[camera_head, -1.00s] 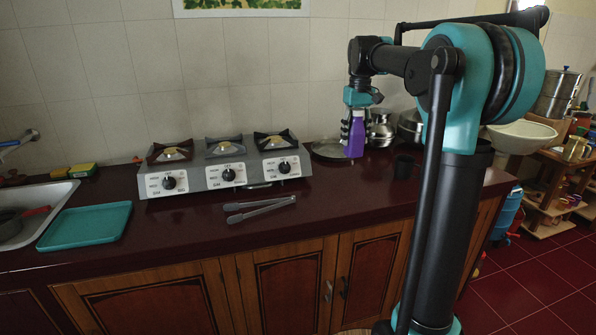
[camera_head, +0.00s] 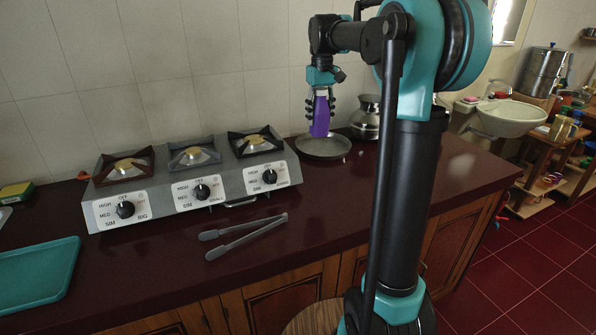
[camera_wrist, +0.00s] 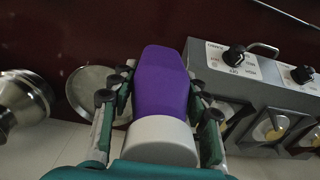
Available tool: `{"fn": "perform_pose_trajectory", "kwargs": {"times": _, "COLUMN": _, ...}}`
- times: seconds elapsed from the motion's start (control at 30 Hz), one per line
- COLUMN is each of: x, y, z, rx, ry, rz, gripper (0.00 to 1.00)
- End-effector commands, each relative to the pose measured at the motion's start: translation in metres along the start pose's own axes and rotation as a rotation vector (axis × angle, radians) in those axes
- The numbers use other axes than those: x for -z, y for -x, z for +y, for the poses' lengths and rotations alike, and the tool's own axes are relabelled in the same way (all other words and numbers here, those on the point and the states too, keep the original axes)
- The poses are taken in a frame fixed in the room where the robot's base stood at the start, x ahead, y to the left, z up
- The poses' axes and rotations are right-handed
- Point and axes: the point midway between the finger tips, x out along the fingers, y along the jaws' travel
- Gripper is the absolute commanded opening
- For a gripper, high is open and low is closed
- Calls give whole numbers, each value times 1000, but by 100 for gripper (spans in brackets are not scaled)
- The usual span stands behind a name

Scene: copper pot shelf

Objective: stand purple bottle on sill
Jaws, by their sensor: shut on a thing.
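The purple bottle (camera_head: 320,118) hangs upright in my gripper (camera_head: 320,95) above the counter, in front of the wall tiles. In the wrist view the purple bottle (camera_wrist: 160,85) shows its white cap nearest the camera, with the fingers of my gripper (camera_wrist: 160,110) on both sides of it. My gripper is shut on the bottle. A bit of a window (camera_head: 508,20) shows at the upper right; its sill cannot be made out clearly.
A flat metal pan (camera_head: 323,148) lies below the bottle, with a steel pot (camera_head: 366,117) to its right. A three-burner stove (camera_head: 190,180), tongs (camera_head: 243,237) and a teal tray (camera_head: 35,275) are to the left. A white basin (camera_head: 510,116) and a cluttered shelf stand at right.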

Motion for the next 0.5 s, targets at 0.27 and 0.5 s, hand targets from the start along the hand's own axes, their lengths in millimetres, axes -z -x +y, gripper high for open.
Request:
{"fn": "perform_pose_trajectory", "kwargs": {"times": 0.27, "x": 0, "y": -66, "z": 0, "rx": 0, "ry": 0, "rz": 0, "gripper": 16}}
{"fn": "perform_pose_trajectory", "kwargs": {"times": 0.5, "x": 0, "y": -122, "z": 0, "rx": 0, "ry": 0, "rz": 0, "gripper": 16}}
